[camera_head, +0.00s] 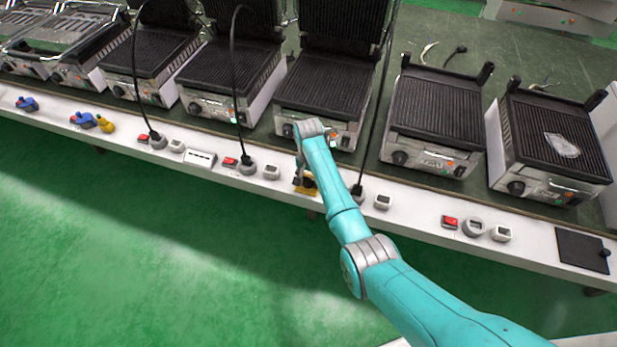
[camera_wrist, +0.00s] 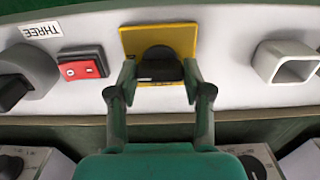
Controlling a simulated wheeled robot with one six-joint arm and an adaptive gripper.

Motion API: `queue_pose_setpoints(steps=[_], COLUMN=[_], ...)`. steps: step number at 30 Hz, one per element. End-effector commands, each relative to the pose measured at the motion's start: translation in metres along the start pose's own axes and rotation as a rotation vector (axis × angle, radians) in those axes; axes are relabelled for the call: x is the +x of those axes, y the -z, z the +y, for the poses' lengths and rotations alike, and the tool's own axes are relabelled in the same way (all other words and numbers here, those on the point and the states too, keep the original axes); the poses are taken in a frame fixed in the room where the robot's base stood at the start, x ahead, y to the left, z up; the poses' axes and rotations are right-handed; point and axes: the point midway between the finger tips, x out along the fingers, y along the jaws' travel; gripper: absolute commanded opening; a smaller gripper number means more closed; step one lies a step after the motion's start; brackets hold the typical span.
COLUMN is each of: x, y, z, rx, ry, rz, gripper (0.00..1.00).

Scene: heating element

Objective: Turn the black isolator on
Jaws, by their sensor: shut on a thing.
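The black isolator (camera_wrist: 160,62) is a dark rotary knob on a square yellow plate (camera_wrist: 133,42), set in the white panel in the wrist view. My gripper (camera_wrist: 160,82) has one finger on each side of the knob and is shut on it. The fingers hide parts of the knob's sides. In the head view the yellow plate (camera_head: 311,190) shows at the end of my arm, with the knob largely hidden by my wrist.
A red rocker switch (camera_wrist: 82,69) and a grey socket with a black plug sit left of the plate, near a label reading THREE (camera_wrist: 41,30). A white square socket (camera_wrist: 285,61) is to the right. Contact grills (camera_head: 435,110) line the bench behind; black cables (camera_head: 372,95) hang near my arm.

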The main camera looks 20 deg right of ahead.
Motion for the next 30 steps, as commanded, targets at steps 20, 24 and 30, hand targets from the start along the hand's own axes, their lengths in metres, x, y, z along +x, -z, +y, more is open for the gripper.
queue_pose_setpoints(steps=[20, 24, 30], x=[-0.003, -0.017, -0.056], y=[0.0, 0.001, 0.001], z=[0.0, -0.001, -0.001], rx=[0.0, 0.0, 0.0], ry=[0.0, 0.002, 0.002], rz=[0.0, 0.002, 0.003], gripper=[0.75, 0.75, 0.75])
